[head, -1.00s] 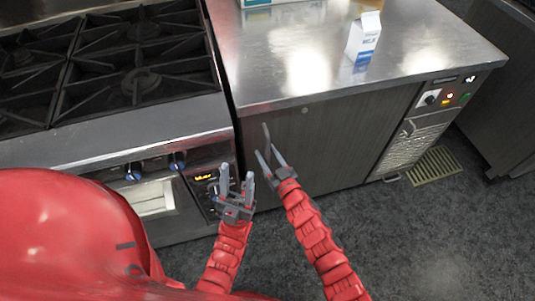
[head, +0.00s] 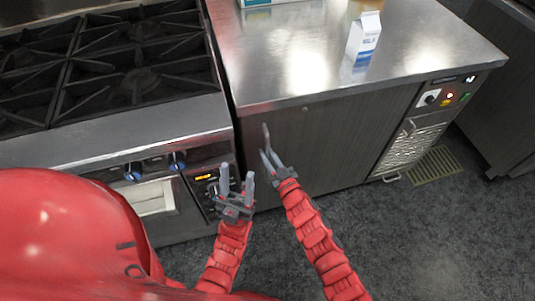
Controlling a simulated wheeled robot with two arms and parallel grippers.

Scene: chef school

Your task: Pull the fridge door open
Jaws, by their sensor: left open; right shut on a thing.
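The fridge is a low steel-topped unit with a dark grey door (head: 345,145), which looks closed. A slim metal handle (head: 266,137) stands near the door's left edge. My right gripper (head: 269,157) is at this handle, with its fingers shut on the handle's lower part; the fingers hide some of it. My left gripper (head: 237,174) is open and empty, fingers pointing up, to the left of the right gripper and in front of the stove's right end.
A milk carton (head: 364,38) stands on the steel counter (head: 280,60). The gas stove (head: 100,140) with blue knobs adjoins on the left. A control panel (head: 447,93) is at the unit's right. Grey floor (head: 420,240) in front is clear.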

